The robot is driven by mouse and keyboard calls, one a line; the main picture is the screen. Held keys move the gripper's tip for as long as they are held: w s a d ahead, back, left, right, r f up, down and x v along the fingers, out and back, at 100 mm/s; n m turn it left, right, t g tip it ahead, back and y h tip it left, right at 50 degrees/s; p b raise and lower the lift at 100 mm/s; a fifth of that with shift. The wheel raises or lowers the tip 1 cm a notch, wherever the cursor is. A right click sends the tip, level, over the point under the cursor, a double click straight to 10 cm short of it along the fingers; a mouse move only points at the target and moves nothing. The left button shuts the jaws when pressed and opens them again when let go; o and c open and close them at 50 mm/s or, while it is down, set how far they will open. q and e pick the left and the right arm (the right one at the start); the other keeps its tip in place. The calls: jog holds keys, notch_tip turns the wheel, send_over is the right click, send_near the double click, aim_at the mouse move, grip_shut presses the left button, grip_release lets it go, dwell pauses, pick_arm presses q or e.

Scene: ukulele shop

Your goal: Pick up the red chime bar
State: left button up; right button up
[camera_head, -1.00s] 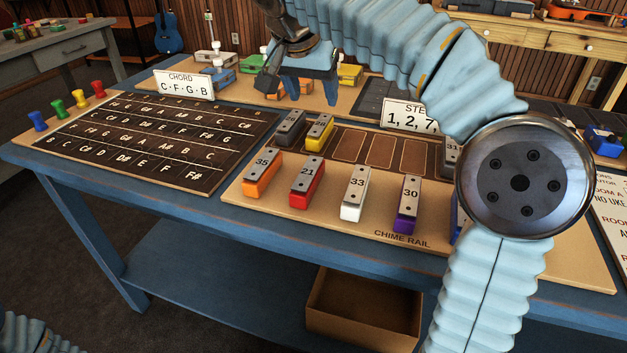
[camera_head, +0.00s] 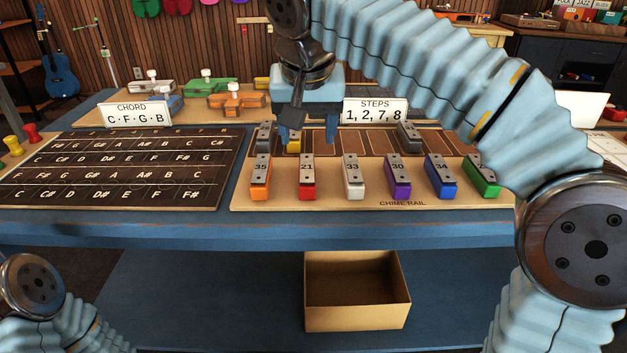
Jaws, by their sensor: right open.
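The red chime bar (camera_head: 307,178), marked 21, stands in the front row of the chime rail (camera_head: 343,203), between the orange bar (camera_head: 260,178) marked 35 and the white bar (camera_head: 354,178) marked 33. My right gripper (camera_head: 308,137) points down, open, with its fingers apart. It appears above and behind the red bar, in front of the back row, partly hiding the yellow bar (camera_head: 293,143). It holds nothing that I can see. The red bar is fully visible. My left gripper is out of view; only part of my left arm shows at lower left.
Purple, blue and green bars stand farther right in the front row; dark grey bars (camera_head: 410,138) are in the back row. A STEPS sign (camera_head: 375,111) stands behind the rail. A chord board (camera_head: 120,168) lies left. An open cardboard box (camera_head: 357,311) sits on the lower shelf.

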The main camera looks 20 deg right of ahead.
aim_at(307, 167)
jog(key=b+x, duration=0.1)
jog(key=x, duration=1)
jog(key=shift+w+r, duration=0.1)
jog(key=shift+w, duration=0.05)
jog(key=c, duration=1.1)
